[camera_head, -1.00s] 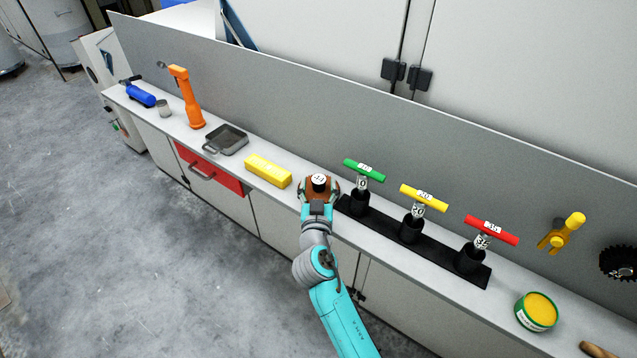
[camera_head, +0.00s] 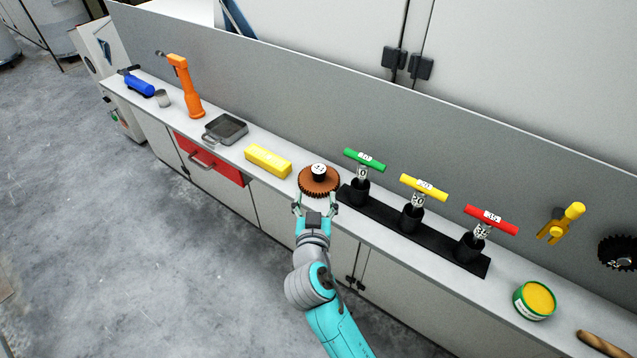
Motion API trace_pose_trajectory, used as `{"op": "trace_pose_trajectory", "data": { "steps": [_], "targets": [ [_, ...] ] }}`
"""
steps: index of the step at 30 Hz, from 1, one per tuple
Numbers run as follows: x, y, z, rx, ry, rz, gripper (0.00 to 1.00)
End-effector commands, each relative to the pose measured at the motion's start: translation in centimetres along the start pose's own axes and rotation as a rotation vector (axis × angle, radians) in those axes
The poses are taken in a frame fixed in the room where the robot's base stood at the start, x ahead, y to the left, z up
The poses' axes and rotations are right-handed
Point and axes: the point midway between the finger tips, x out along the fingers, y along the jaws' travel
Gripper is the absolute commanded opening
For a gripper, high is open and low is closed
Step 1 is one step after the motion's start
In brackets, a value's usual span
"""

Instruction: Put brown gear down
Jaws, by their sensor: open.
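The brown gear (camera_head: 319,184) lies flat on the grey bench top, between the yellow box and the black rack. It has a toothed rim and a dark hub with a white marked top. My gripper (camera_head: 316,202) is open, just in front of the gear on its near side, with its two fingers spread apart. The fingers hold nothing. Whether a fingertip still touches the gear's rim cannot be told.
A yellow box (camera_head: 268,160) is left of the gear. A black rack (camera_head: 437,240) with green, yellow and red T-handled tools is close on the right. A grey tray (camera_head: 226,130) and orange tool (camera_head: 186,88) stand farther left; a green-rimmed tin (camera_head: 535,301) is right. A wall panel rises behind.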

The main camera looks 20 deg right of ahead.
Motion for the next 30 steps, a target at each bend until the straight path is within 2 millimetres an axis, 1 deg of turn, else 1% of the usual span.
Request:
{"op": "trace_pose_trajectory", "data": {
  "steps": [9,12,17,25,27,30],
  "targets": [
    [4.4,0.0,0.0,-0.001,-0.011,0.000,0.70],
    [5.3,0.0,0.1,-0.001,-0.011,-0.001,0.70],
    [6.1,0.1,0.0,-0.001,-0.010,-0.001,0.70],
    [9.7,0.5,0.0,0.000,-0.010,-0.001,0.70],
    [10.4,0.5,0.0,0.000,-0.010,-0.001,0.70],
    [10.8,0.5,0.1,-0.001,-0.011,-0.002,0.70]
  ]
}}
